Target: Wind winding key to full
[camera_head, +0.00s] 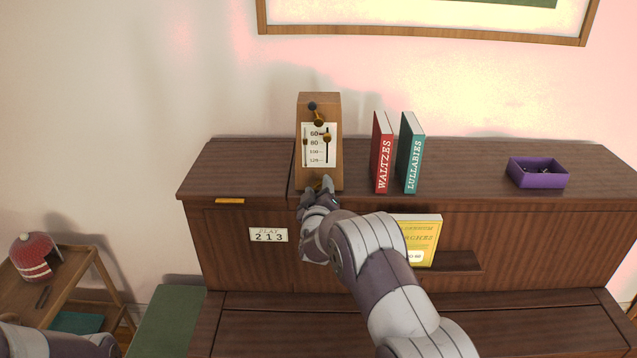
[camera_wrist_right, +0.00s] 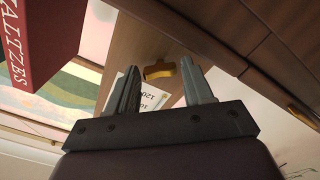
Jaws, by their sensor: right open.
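A wooden metronome (camera_head: 333,180) stands upright on the dark wooden piano, with a white scale card (camera_head: 311,158) and a pendulum on its front. In the right wrist view the brass winding key (camera_wrist_right: 158,71) sticks out low on the metronome's front. In the head view my gripper mostly hides it. My right gripper (camera_head: 317,186) is at the base of the metronome. Its two fingers (camera_wrist_right: 160,67) are spread, with the key between their tips and a visible gap on each side. Part of my left arm shows at the lower left; its gripper is out of the picture.
A red book (camera_head: 382,152) and a green book (camera_head: 411,152) stand right of the metronome. A purple tray (camera_head: 538,180) lies further right. A yellow book (camera_head: 424,236) rests on the ledge below. The piano top left of the metronome is clear.

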